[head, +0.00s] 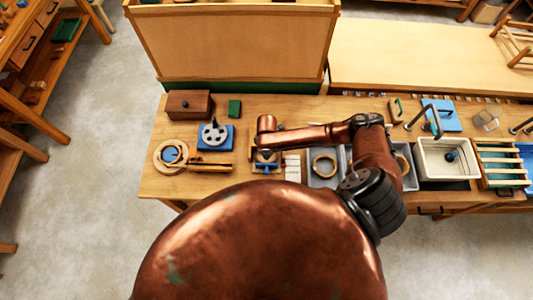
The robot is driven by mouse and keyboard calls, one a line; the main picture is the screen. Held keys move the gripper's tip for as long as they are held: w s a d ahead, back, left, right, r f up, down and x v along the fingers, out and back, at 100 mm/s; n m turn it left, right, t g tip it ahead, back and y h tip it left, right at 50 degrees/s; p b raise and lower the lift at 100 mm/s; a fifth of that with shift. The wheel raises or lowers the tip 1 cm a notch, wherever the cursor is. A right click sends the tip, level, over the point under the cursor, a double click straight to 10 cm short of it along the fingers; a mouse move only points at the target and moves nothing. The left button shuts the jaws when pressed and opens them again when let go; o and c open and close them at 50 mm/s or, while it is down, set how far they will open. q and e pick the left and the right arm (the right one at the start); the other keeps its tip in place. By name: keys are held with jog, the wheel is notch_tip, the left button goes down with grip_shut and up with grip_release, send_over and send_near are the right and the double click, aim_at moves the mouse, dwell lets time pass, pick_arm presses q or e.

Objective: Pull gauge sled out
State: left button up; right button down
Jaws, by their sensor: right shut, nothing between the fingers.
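My right arm comes in from the right, and its wrist bends down over the bench. My right gripper (266,157) is small in the head view and partly covered by its own wrist; it is shut and empty. Just below it is a small wood and blue fixture (267,168), which may be the gauge sled in its guide. I cannot tell whether the fingers touch it. My left gripper is not in view.
Grey trays (324,183) and a white basin (449,179) stand right. A tall panel (235,45) rises behind.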

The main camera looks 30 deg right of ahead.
aim_at(267, 172)
jog(key=shift+f, duration=0.15)
jog(key=shift+f+b, duration=0.75)
jog(key=shift+f, duration=0.85)
jog(key=shift+s, duration=0.1)
jog(key=shift+s, duration=0.1)
jog(key=shift+s+a+p, duration=0.75)
jog(key=shift+s+p, duration=0.05)
jog(key=shift+s, duration=0.4)
jog(key=shift+s+a+p, duration=0.7)
jog(key=shift+s+p, duration=0.05)
jog(key=shift+s, duration=0.45)
jog(key=shift+s+a+p, duration=0.75)
jog(key=shift+s+p, duration=0.05)
jog(key=shift+s, duration=0.4)
jog(key=shift+w+d+r+p, duration=0.15)
jog(key=shift+w+r+p, duration=0.15)
jog(key=shift+r+p, duration=0.55)
jog(key=r+p, duration=0.3)
jog(key=w+r+p, duration=0.1)
jog(key=r+p, duration=0.1)
jog(key=shift+d+r, duration=0.25)
